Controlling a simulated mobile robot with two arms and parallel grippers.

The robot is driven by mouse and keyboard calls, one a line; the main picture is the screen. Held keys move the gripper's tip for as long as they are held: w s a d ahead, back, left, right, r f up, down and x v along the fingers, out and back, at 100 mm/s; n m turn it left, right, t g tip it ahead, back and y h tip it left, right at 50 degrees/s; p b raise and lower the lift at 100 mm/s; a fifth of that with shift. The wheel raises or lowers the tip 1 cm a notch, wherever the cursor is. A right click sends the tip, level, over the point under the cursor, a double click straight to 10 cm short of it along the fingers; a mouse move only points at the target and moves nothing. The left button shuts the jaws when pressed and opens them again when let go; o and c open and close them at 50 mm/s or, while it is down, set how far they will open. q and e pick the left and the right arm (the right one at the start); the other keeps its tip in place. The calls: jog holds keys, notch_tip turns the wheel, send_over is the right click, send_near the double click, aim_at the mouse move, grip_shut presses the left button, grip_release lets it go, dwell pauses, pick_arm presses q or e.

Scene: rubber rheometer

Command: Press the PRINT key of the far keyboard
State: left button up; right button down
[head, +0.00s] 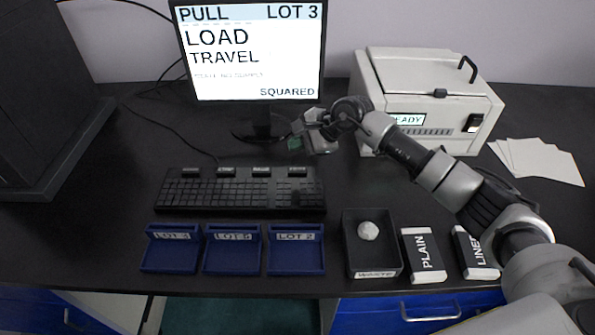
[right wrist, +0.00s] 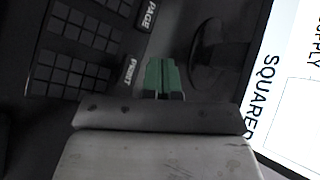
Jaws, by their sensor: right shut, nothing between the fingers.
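A black keyboard (head: 240,193) lies on the dark desk below the monitor, the only keyboard in view. Several labelled keys stand along its back edge. The PRINT key (right wrist: 129,73) reads clearly in the right wrist view, with the PAGE key (right wrist: 146,16) beyond it. In the head view the rightmost labelled key (head: 297,171) is too small to read surely. My right gripper (head: 295,143) is shut and empty, above the desk behind the keyboard's right end. Its green fingertips (right wrist: 163,76) appear just right of the PRINT key in the wrist view. My left gripper is not in view.
The monitor (head: 250,50) stands close behind my right gripper. A white printer-like machine (head: 430,85) is to the right. Blue trays (head: 170,262), a waste box (head: 365,270) holding a white lump, and PLAIN (head: 424,256) and LINED-looking (head: 473,252) packs lie in front.

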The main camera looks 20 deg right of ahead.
aim_at(298, 171)
notch_tip(298, 171, down, 4)
jog(key=shift+f+b, duration=0.2)
jog(key=shift+b, duration=1.05)
jog(key=shift+f+b, duration=0.35)
jog(key=shift+f, duration=0.05)
dwell(0.6)
jog(key=shift+f+b, duration=0.35)
jog(key=shift+b, duration=0.2)
